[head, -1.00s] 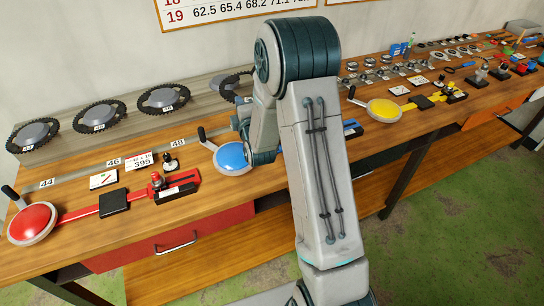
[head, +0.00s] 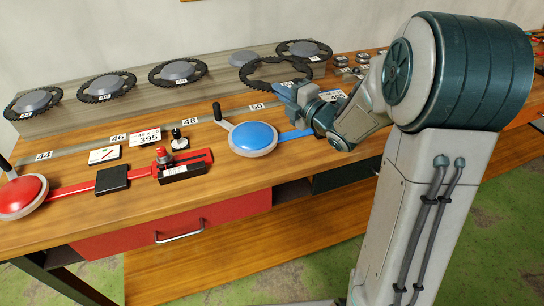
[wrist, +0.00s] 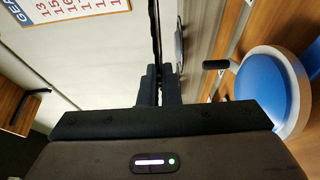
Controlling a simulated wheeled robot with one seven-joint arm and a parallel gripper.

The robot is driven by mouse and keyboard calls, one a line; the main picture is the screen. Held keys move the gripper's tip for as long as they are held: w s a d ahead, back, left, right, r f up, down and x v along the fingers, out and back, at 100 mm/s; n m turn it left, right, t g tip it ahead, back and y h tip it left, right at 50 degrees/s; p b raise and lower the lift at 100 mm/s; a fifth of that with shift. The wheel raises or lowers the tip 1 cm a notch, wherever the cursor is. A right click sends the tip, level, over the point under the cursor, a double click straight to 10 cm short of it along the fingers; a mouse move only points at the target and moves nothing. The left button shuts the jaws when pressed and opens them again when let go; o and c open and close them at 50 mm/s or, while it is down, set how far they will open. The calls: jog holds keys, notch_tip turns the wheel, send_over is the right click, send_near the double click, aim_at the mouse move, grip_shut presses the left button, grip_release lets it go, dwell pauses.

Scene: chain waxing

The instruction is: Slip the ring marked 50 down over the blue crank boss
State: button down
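The blue crank boss (head: 252,138) is a domed blue disc in a pale rim on the bench, with nothing around it. It also shows in the wrist view (wrist: 265,88), at the right. A dark toothed ring (head: 262,68) is off the shelf hubs, behind and a little right of the boss. It carries a small white tag that is hard to read, and it stands above the bench strip near the 50 label. My gripper (head: 284,91) is shut on its near edge. In the wrist view the ring (wrist: 157,28) shows nearly edge-on between the close fingers.
A bare grey hub (head: 243,58) sits on the back shelf. Other rings (head: 178,72) rest on hubs to its left, and one (head: 303,49) to its right. The boss's crank handle (head: 217,111) stands up at its left. A red clamp (head: 184,163) and card stand (head: 150,137) lie further left.

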jog(key=shift+s+a+f+n+g+y+b, duration=0.55)
jog(key=shift+s+f+n+g+y+b, duration=0.35)
jog(key=shift+s+f+b, duration=0.9)
jog(key=shift+s+a+f+n+g+y+b, duration=0.55)
jog(key=shift+s+f+n+g+y+b, duration=0.3)
jog(key=shift+s+f+b, duration=0.9)
jog(key=shift+s+a+f+n+g+y+b, duration=0.65)
jog(key=shift+s+f+g+b, duration=0.6)
jog(key=shift+f, duration=1)
jog(key=shift+w+d+f+b, duration=0.2)
jog(key=shift+f+b, duration=0.25)
jog(key=shift+b, duration=1.15)
jog(key=c, duration=1.6)
grip_release()
jog(key=shift+o, duration=0.2)
jog(key=v, duration=1.3)
jog(key=shift+s+d+f+b, duration=0.15)
jog(key=shift+s+d+b, duration=0.05)
jog(key=shift+d+b, duration=0.15)
